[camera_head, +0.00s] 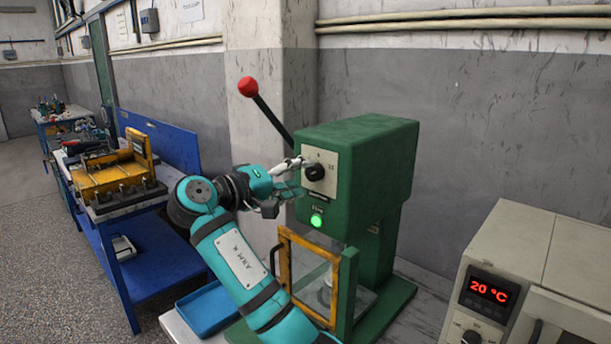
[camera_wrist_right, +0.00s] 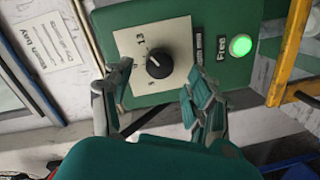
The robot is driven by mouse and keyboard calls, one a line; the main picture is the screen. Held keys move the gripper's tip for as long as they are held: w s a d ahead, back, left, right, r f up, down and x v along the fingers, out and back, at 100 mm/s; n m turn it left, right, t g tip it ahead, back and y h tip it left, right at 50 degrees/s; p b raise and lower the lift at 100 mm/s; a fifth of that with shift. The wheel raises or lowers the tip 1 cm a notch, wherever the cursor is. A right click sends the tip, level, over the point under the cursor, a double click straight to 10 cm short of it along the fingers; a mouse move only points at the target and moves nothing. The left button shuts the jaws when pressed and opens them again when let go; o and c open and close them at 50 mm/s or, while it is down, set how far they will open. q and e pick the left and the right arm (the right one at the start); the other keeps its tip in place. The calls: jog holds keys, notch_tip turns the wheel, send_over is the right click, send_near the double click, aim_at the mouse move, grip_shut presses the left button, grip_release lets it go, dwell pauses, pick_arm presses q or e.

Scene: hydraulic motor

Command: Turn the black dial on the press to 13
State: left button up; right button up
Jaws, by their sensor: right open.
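The green press (camera_head: 375,160) stands at the centre of the head view. Its black dial (camera_head: 314,172) sits on a pale plate on the front face. In the right wrist view the black dial (camera_wrist_right: 160,63) is close, with "13" printed on the plate near its upper left. I cannot read the dial's setting surely. My right gripper (camera_head: 287,184) is in front of the plate, and its fingers also show in the right wrist view (camera_wrist_right: 155,82). It is open and empty, its fingers spread to either side below the dial, apart from it. My left gripper is not in view.
A lit green button (camera_head: 316,220) is below the dial. A red-knobbed lever (camera_head: 248,87) rises beside the press. A yellow-framed guard (camera_head: 308,270) hangs in front, near a blue tray (camera_head: 208,308). An oven (camera_head: 505,280) reading 20 °C stands at right.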

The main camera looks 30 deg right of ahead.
jog(key=v, duration=0.9)
jog(key=shift+s, duration=0.1)
